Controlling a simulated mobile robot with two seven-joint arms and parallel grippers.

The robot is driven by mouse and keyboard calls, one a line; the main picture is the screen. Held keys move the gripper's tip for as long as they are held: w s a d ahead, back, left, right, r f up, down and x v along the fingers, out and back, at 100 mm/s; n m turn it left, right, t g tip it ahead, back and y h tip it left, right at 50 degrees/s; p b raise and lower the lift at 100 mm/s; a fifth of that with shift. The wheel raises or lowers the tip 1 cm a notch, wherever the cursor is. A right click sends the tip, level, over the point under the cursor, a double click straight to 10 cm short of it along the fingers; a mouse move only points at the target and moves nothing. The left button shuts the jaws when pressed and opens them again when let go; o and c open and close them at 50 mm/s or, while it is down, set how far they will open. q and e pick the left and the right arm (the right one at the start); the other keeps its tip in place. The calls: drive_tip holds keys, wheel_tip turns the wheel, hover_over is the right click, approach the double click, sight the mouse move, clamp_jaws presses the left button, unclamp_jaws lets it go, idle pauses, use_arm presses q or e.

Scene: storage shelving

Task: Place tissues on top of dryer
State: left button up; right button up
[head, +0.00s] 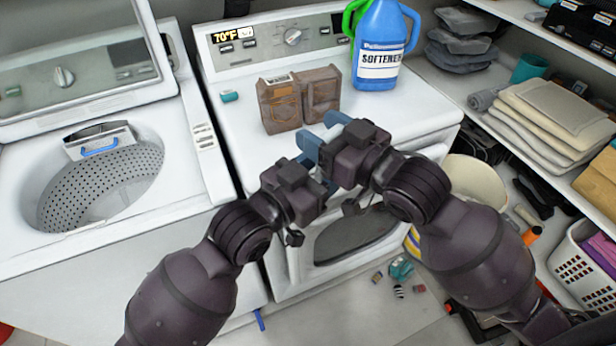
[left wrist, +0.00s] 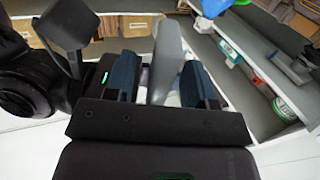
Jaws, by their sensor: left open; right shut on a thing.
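The dryer (head: 230,128) has a white top and a control panel reading 70°F. Two brown packages (head: 281,103) (head: 321,92) stand side by side on it; I cannot tell for certain whether they are the tissues. My right gripper (head: 322,131), with blue fingers, is just in front of them over the front of the dryer top. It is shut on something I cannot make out. My left gripper (left wrist: 160,80) is close beside it, its fingertips hidden in the head view. In the left wrist view its dark blue fingers are apart, with a grey slab (left wrist: 165,55) showing between them, unidentified.
A blue softener jug (head: 380,50) stands at the back right of the dryer, and a small teal item (head: 229,96) at its left. An open washer (head: 30,165) adjoins on the left. Shelves with folded towels (head: 550,112) are on the right. Small items litter the floor.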

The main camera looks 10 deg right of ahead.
use_arm(q)
drive_tip(key=shift+w+d, duration=0.15)
drive_tip(key=shift+d, duration=0.05)
drive_tip(key=shift+c, duration=0.5)
clamp_jaws()
use_arm(e)
drive_tip(key=o, duration=1)
drive_tip(key=shift+s, duration=0.1)
